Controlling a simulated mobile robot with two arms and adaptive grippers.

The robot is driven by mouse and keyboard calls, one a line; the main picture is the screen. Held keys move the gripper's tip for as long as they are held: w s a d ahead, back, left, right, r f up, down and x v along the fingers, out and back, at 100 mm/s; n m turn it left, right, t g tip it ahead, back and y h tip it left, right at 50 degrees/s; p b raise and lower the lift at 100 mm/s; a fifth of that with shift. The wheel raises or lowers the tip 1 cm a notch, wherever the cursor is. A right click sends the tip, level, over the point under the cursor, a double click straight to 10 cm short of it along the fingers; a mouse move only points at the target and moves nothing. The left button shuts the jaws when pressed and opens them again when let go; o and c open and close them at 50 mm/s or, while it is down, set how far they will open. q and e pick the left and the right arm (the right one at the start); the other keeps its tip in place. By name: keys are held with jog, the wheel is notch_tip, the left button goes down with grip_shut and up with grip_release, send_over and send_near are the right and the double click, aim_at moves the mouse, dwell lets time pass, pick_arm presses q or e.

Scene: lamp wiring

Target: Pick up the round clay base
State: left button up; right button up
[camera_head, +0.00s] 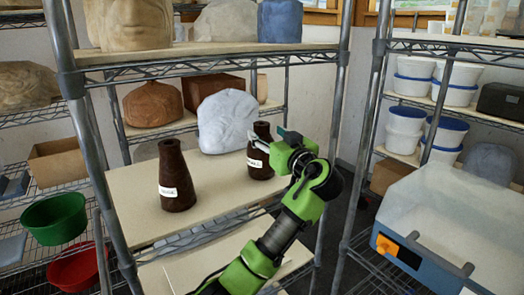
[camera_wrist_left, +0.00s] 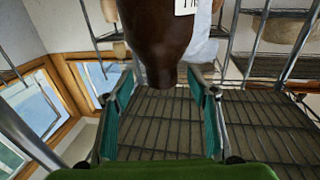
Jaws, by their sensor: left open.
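Two dark brown, bottle-shaped clay bases with white labels stand upright on the middle shelf board. The left one (camera_head: 176,180) stands apart from my gripper. The right one (camera_head: 258,170) stands further back, and my left gripper (camera_head: 270,142) is at its upper part. The label writing is too small to read for sure. In the left wrist view the narrow end of a brown base (camera_wrist_left: 160,60) lies between the two teal finger pads of my left gripper (camera_wrist_left: 161,92). The fingers are open, with gaps at both sides. My right gripper is not in view.
A pale grey lump (camera_head: 228,122) and a brown clay lump (camera_head: 152,104) sit behind the bases. A metal shelf post (camera_head: 335,90) rises just right of my gripper. The board (camera_head: 135,205) is bare around the left base. White tubs (camera_head: 405,130) stand on the right rack.

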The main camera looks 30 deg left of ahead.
pick_arm(q)
jog(key=x, duration=0.2)
jog(key=p+x, duration=0.1)
jog(key=x, duration=0.1)
jog(key=shift+s+a+r, duration=0.1)
jog(key=shift+s+r, duration=0.1)
jog(key=shift+w+a+f, duration=0.1)
jog(key=shift+a, duration=0.05)
jog(key=c, duration=0.4)
grip_shut()
jog(key=shift+r, duration=0.2)
jog(key=shift+w, duration=0.1)
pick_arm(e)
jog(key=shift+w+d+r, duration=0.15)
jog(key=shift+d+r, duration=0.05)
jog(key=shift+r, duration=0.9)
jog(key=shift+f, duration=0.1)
